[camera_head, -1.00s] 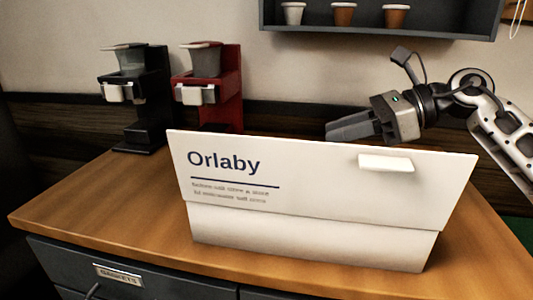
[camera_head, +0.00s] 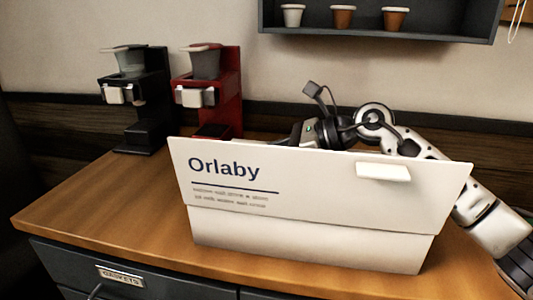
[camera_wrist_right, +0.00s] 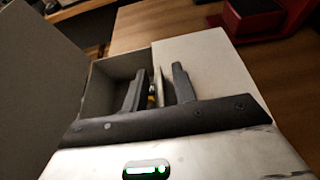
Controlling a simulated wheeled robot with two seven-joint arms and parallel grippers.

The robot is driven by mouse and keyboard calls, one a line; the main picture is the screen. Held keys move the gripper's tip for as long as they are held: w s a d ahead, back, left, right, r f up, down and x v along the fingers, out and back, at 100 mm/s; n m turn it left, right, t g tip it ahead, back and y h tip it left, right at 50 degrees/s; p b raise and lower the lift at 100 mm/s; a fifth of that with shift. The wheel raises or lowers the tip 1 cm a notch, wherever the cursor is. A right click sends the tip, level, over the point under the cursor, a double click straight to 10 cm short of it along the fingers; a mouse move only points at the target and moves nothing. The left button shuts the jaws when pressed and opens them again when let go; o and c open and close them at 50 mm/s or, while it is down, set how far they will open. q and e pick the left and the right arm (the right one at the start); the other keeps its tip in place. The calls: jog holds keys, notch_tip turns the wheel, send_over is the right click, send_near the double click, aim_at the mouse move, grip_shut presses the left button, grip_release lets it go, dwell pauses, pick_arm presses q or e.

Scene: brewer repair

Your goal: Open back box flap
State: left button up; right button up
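The white box (camera_head: 310,238) stands on the counter, its front flap, marked "Orlaby" (camera_head: 225,170), raised toward the head camera. This flap hides the box opening and my right gripper's fingers in the head view. In the right wrist view the raised flap (camera_wrist_right: 35,85) is at the left, and the box's dark inside (camera_wrist_right: 112,82) shows beside it. The back flap (camera_wrist_right: 205,62) looks like a flat pale panel at the right, covering part of the opening. My right gripper (camera_wrist_right: 158,88) has its fingers apart at that panel's inner edge; a thin strip shows between them. I cannot tell whether they touch it. My left gripper is not in view.
A black brewer (camera_head: 140,100) and a red brewer (camera_head: 212,95) stand at the back left of the wooden counter (camera_head: 100,200). A wall shelf (camera_head: 380,25) with small cups hangs above. The counter's left part is clear.

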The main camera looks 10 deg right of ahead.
grip_shut()
jog(key=shift+r, duration=0.3)
jog(key=shift+w+r+m+g+p, duration=0.2)
jog(key=shift+r+m+g+p, duration=0.15)
jog(key=shift+r+p, duration=0.35)
jog(key=shift+w+d+r+m+g+y+p, duration=0.2)
jog(key=shift+w+r+m+g+y+p, duration=0.25)
jog(key=shift+r+m+p, duration=0.5)
jog(key=shift+w+d+r+m+g+p, duration=0.1)
jog(key=shift+w+r+m+g+p, duration=0.25)
jog(key=shift+p, duration=0.25)
jog(key=shift+w+d+r+m+g+y+p, duration=0.15)
jog(key=shift+w+r+m+g+y+p, duration=0.1)
jog(key=shift+w+r+m+p, duration=0.2)
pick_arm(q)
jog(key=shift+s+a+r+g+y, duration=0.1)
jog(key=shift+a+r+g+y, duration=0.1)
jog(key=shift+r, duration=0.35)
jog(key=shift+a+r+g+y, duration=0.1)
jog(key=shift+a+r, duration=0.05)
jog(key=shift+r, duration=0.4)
pick_arm(e)
jog(key=shift+w+r+m, duration=0.1)
jog(key=shift+w+m, duration=0.1)
jog(key=shift+m, duration=0.1)
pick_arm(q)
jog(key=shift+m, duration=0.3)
pick_arm(e)
jog(key=shift+d, duration=0.1)
